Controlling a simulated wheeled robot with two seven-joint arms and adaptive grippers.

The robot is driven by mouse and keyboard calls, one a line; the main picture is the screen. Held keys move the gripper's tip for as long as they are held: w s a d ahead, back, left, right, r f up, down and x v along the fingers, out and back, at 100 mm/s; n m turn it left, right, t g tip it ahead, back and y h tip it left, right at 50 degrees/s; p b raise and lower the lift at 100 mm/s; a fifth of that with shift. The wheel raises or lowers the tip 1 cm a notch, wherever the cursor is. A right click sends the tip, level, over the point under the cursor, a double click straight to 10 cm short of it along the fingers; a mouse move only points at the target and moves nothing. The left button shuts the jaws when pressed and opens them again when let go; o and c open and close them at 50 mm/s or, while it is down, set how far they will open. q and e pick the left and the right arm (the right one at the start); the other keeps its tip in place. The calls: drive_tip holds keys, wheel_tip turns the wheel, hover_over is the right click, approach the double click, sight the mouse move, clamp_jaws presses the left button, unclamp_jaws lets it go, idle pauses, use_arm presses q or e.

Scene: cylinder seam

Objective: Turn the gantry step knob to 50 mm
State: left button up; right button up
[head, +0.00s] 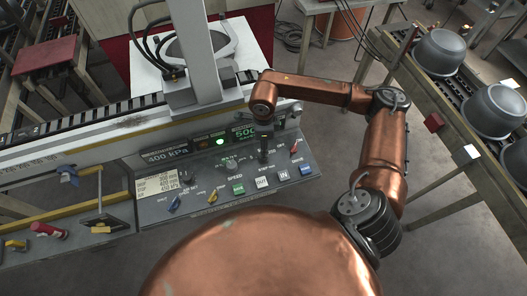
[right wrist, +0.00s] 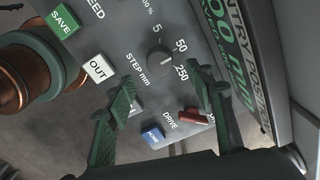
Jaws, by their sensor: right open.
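The gantry step knob (right wrist: 160,57) is a small dark round knob on the grey panel in the right wrist view. Marks 5, 50 and 250 curve around its upper and right side, with "STEP mm" printed at its lower left. I cannot tell for sure which mark its pointer faces. My right gripper (right wrist: 162,90) is open, its two green fingers spread apart below and either side of the knob, with nothing between them. In the head view my right gripper (head: 263,152) hangs over the panel's right part and hides the knob. My left gripper is not in view.
The control panel (head: 222,205) has a green SAVE button (right wrist: 62,21), a white OUT button (right wrist: 99,68), a blue button (right wrist: 153,134) and a red drive switch (right wrist: 193,117) close by. A green gantry position display (right wrist: 219,40) lies beyond. Metal pots (head: 440,52) stand on the right conveyor.

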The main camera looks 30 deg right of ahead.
drive_tip(key=shift+r, duration=2.8)
drive_tip(key=shift+s, duration=0.1)
